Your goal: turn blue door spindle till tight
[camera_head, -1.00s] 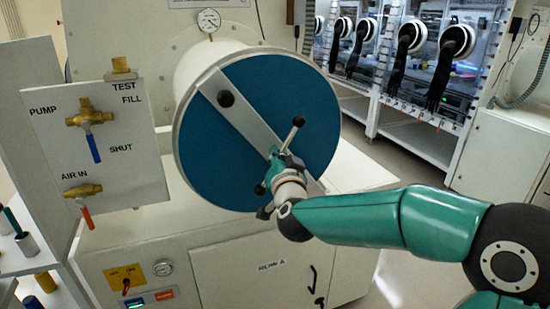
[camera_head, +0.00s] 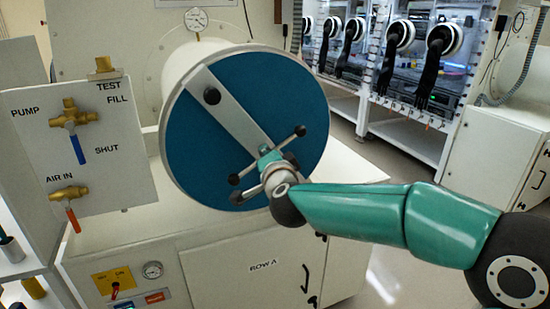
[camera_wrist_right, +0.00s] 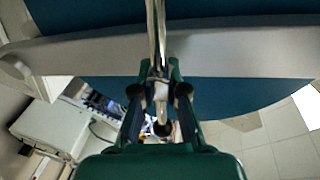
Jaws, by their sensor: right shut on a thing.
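The blue round door (camera_head: 215,135) closes the end of a white cylindrical chamber, with a grey bar (camera_head: 232,118) running diagonally across its face. In the right wrist view the gripper (camera_wrist_right: 160,95) closes around the metal spindle (camera_wrist_right: 156,30), in front of the grey bar (camera_wrist_right: 230,55). My left gripper is not in view.
A white valve panel (camera_head: 90,150) with a blue-handled and a red-handled valve stands left of the door. A gauge (camera_head: 196,19) sits above the chamber. A cabinet (camera_head: 240,265) is below. Gloveboxes with black gloves (camera_head: 433,65) stand at the back right.

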